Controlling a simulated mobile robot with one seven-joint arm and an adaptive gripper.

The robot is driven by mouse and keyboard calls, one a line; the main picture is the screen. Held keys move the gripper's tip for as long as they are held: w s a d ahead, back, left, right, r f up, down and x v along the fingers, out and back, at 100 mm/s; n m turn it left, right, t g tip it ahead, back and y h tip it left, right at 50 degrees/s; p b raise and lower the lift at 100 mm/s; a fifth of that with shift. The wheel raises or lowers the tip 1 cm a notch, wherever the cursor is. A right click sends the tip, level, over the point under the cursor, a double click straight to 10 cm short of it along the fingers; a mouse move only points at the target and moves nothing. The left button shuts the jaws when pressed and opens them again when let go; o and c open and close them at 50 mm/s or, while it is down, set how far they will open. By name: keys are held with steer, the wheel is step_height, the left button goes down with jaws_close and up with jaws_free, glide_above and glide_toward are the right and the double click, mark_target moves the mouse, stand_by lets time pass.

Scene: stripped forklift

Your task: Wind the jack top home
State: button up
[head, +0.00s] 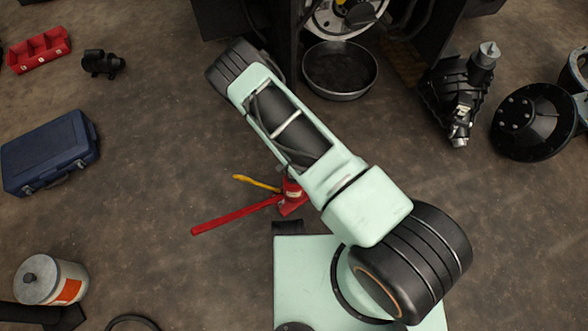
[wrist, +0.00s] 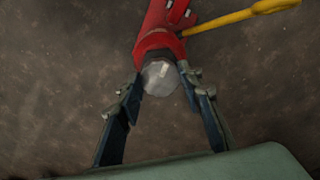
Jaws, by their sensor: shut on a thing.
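The red bottle jack (head: 291,196) stands on the floor in the head view, partly hidden behind my arm. Its long red handle (head: 236,214) reaches out to the left, and a yellow lever (head: 256,183) sticks out above it. In the wrist view the red jack body (wrist: 158,42) is at the top, with the yellow lever (wrist: 240,18) to its right. The grey jack top (wrist: 160,77) faces the camera. My gripper (wrist: 163,80) has one finger on each side of the jack top and is shut on it. In the head view my gripper is hidden by the arm.
A round metal pan (head: 340,70) lies by the dark forklift frame at the back. A blue case (head: 50,152), a red tray (head: 38,50) and a lidded can (head: 50,280) are on the left. Dark machine parts (head: 534,122) lie on the right.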

steer(key=shift+o, duration=0.2)
steer(key=shift+m, duration=0.5)
steer(key=shift+c, duration=0.2)
steer(key=o, duration=1.2)
steer(key=shift+c, duration=0.2)
steer(key=shift+r, duration=0.15)
step_height(320, 180, up, 12)
step_height(320, 180, up, 15)
steer(key=p, duration=1.9)
